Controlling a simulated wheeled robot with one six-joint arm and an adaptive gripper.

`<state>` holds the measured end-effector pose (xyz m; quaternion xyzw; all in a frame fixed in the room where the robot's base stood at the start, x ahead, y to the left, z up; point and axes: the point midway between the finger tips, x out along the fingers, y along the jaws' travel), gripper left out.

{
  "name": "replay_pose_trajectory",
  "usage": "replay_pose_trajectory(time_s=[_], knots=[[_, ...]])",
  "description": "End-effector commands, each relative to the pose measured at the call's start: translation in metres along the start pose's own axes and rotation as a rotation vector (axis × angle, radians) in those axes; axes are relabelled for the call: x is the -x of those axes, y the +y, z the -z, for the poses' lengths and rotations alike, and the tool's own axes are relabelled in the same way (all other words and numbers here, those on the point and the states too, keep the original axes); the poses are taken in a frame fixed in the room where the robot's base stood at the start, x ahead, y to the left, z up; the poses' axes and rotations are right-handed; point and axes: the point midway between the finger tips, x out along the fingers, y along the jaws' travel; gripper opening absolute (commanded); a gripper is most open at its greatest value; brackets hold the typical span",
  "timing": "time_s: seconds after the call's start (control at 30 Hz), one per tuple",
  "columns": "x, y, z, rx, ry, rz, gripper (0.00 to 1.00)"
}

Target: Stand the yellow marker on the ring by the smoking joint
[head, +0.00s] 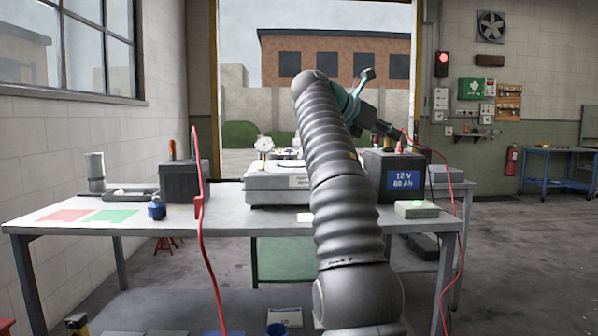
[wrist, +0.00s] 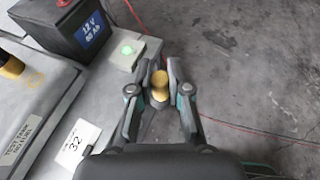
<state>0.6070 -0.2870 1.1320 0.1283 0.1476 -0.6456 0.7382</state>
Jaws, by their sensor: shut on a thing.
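My gripper (wrist: 160,90) is shut on a short yellow cylinder, which looks like the yellow marker (wrist: 159,88), in the wrist view. Its round top shows between the two fingers, and grey floor shows around it.
The 12 V battery (head: 393,176) and a small box with a green light (head: 417,209) stand at the bench's right. A red cable (head: 199,220) hangs at left.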

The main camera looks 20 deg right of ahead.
Motion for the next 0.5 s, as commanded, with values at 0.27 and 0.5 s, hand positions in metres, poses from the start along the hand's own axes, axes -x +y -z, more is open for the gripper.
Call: replay_pose_trajectory(time_s=[0.27,0.5], knots=[[0.019,-0.016,-0.017,0.01,-0.002,-0.029,0.0],[0.028,-0.021,-0.019,0.024,-0.001,-0.063,0.0]])
